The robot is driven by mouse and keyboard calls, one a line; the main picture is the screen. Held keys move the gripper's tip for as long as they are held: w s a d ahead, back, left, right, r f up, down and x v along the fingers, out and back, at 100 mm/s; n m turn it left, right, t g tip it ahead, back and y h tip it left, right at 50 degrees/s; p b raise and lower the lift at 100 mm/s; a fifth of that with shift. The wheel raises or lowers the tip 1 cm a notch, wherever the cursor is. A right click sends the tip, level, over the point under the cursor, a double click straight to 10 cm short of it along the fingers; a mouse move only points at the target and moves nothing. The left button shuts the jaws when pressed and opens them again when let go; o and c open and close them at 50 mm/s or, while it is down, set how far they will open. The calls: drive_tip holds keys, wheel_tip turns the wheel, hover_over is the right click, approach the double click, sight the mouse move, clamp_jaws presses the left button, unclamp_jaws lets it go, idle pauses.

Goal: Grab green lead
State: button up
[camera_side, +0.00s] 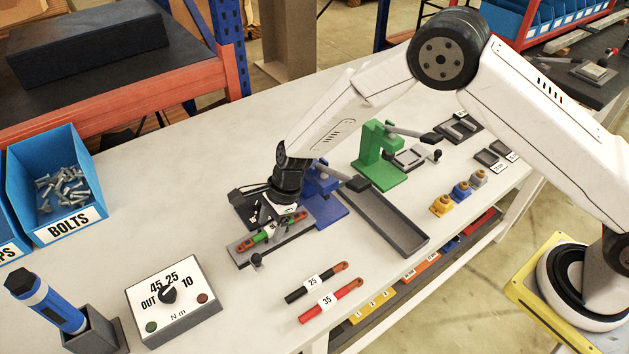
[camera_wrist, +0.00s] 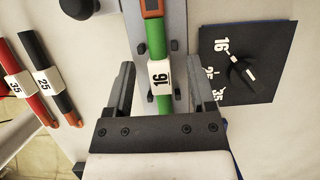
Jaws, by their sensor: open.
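The green lead (camera_wrist: 155,42) lies in a grey holder (camera_wrist: 175,20) in the wrist view. It has a white label reading 16 and an orange-brown end. In the side view the green lead (camera_side: 261,238) lies on the holder, partly covered by my gripper. My gripper (camera_wrist: 152,80) is open in the wrist view, with one finger on each side of the lead near the label. The fingers appear apart from the lead. The fingertips are hard to make out in the side view.
A black lead marked 25 (camera_side: 303,290) and a red lead marked 35 (camera_side: 339,297) lie on the table. A dial box (camera_side: 190,315) stands at the front left. A blue fixture (camera_side: 328,205), a green press (camera_side: 380,165) and a grey tray (camera_side: 405,240) stand to the right.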

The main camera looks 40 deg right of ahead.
sight(271, 227)
clamp_jaws()
drive_tip(key=shift+r, duration=0.1)
wheel_tip(271, 227, up, 10)
idle(0.9)
idle(0.4)
